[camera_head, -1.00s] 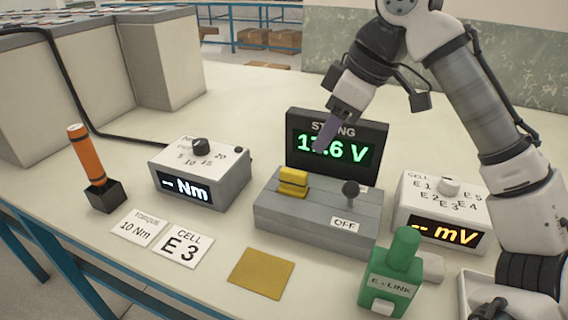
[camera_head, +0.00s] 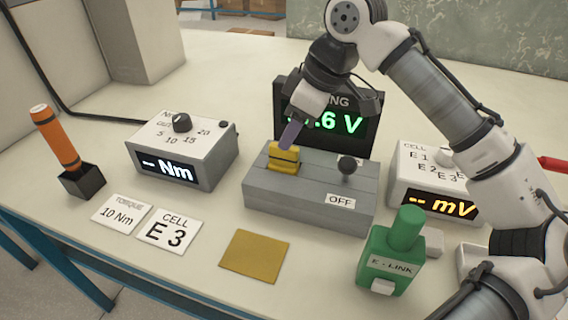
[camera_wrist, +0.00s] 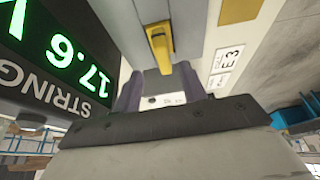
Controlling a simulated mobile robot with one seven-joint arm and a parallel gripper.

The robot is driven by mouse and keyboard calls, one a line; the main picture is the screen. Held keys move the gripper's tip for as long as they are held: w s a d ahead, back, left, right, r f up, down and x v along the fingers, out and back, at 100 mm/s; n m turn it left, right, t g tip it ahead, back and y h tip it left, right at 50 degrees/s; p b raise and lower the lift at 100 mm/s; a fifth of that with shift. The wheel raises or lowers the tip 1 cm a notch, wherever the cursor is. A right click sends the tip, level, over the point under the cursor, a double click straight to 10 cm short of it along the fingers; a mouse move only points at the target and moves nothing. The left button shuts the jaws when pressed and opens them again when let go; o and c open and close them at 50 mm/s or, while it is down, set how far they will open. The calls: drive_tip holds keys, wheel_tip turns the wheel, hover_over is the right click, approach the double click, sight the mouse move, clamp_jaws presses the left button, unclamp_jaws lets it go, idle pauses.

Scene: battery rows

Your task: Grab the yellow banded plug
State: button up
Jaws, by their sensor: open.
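The yellow banded plug (camera_head: 283,158) sits in the left part of the top of the grey switch box (camera_head: 300,208). It is yellow with a dark band. My gripper (camera_head: 291,136) is just above and behind the plug, its purple-grey fingers pointing down. In the wrist view my gripper (camera_wrist: 163,82) is open, with one finger on each side and a gap between them. The plug (camera_wrist: 160,45) shows there just beyond the fingertips, roughly centred between them. Nothing is held. The far side of the plug is hidden in the head view.
The string display (camera_head: 330,130) stands close behind the box. A black-knobbed lever (camera_head: 347,166) rises right of the plug. A green E-Link block (camera_head: 391,255) and an ochre pad (camera_head: 254,256) lie in front. The torque box (camera_head: 187,150) is at left, the mV meter (camera_head: 432,185) at right.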

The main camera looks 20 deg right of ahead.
sight(286, 162)
drive_tip(key=x, duration=0.4)
drive_tip(key=shift+s+a+f, duration=0.2)
drive_tip(key=shift+s+f, duration=0.05)
drive_tip(key=shift+f, duration=0.1)
clamp_jaws()
